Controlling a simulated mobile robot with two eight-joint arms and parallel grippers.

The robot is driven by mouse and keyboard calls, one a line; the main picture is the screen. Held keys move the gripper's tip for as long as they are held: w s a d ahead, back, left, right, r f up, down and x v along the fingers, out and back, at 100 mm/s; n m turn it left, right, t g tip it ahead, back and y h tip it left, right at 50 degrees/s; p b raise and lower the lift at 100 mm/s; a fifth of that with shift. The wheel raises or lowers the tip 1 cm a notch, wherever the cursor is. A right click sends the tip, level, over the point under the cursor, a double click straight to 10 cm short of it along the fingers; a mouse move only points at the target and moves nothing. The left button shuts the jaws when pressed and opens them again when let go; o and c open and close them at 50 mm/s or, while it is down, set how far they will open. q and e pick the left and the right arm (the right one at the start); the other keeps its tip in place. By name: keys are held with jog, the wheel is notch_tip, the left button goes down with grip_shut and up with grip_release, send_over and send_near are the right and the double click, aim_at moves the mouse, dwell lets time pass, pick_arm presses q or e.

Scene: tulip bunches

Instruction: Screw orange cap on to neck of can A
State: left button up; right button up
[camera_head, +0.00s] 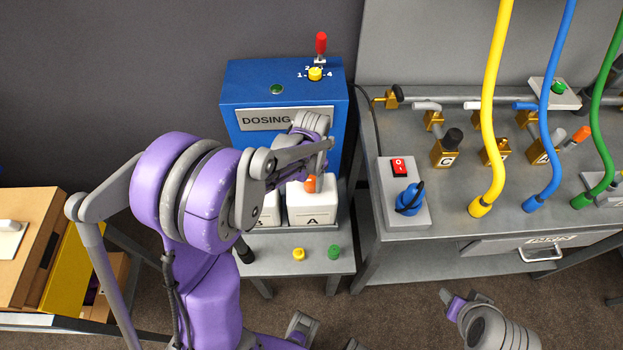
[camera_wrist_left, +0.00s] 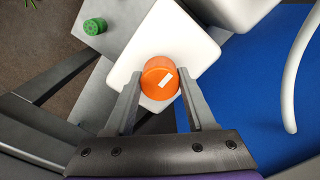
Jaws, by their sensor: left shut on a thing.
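Can A (camera_head: 311,204) is a white can with a letter A on its front, standing on the low grey shelf before the blue dosing machine. The orange cap (camera_head: 311,184) is at the top of can A, over its neck. My left gripper (camera_head: 321,168) reaches down from above and is shut on the cap. In the left wrist view the orange cap (camera_wrist_left: 160,78) sits between the two fingers, over the can's white top (camera_wrist_left: 185,38). The cap hides the neck, so I cannot tell how far it is seated.
Can B (camera_head: 265,210) stands left of can A, partly behind my arm. A yellow cap (camera_head: 299,254) and a green cap (camera_head: 334,252) lie on the shelf in front. The blue dosing machine (camera_head: 240,86) rises behind. A grey bench (camera_head: 450,220) with hoses and valves stands right.

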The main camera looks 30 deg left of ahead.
pick_arm(q)
jog(key=m+b, duration=0.1)
jog(key=m, duration=0.4)
dwell(0.3)
jog(key=shift+f+m, duration=0.1)
jog(key=shift+m, duration=0.5)
jog(key=m, duration=0.4)
jog(key=shift+b, duration=0.3)
jog(key=shift+m, duration=0.3)
jog(key=m, duration=0.2)
jog(key=shift+m, duration=0.3)
jog(key=shift+m+b, duration=0.35)
jog(key=shift+m, duration=0.65)
